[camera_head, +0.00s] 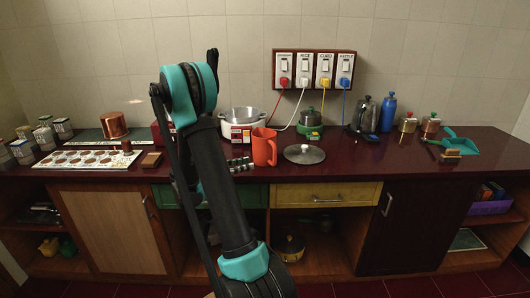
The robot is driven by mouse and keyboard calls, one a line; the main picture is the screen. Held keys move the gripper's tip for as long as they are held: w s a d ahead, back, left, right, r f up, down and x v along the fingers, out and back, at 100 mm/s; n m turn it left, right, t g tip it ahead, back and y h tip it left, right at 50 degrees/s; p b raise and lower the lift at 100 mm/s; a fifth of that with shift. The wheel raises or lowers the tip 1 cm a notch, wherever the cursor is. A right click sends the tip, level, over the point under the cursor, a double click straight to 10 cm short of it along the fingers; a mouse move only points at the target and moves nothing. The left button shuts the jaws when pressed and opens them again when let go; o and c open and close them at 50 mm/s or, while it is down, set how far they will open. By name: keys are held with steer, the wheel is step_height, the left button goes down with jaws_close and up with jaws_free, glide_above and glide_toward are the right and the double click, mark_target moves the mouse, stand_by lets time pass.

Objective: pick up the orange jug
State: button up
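My arm rises in front of the counter to the left of the jug and hides part of the scene. What looks like the fingers of my gripper (241,164) shows just left of the jug, beside my arm link. The rest of the gripper is hidden behind the arm. I cannot tell whether the fingers are open or touch the jug.
A copper pot (114,125) is at left.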

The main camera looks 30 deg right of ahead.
mark_target(266, 150)
steer(key=d, duration=0.4)
steer(key=s+d, duration=0.1)
steer(key=d, duration=0.7)
steer(key=shift+s+r, duration=0.1)
steer(key=shift+s, duration=0.1)
steer(key=shift+s+d+r, duration=0.15)
steer(key=shift+d, duration=1.2)
steer(key=shift+s+d+r, duration=0.1)
steer(key=shift+s+d, duration=0.05)
steer(key=shift+d, duration=1.15)
jaws_close()
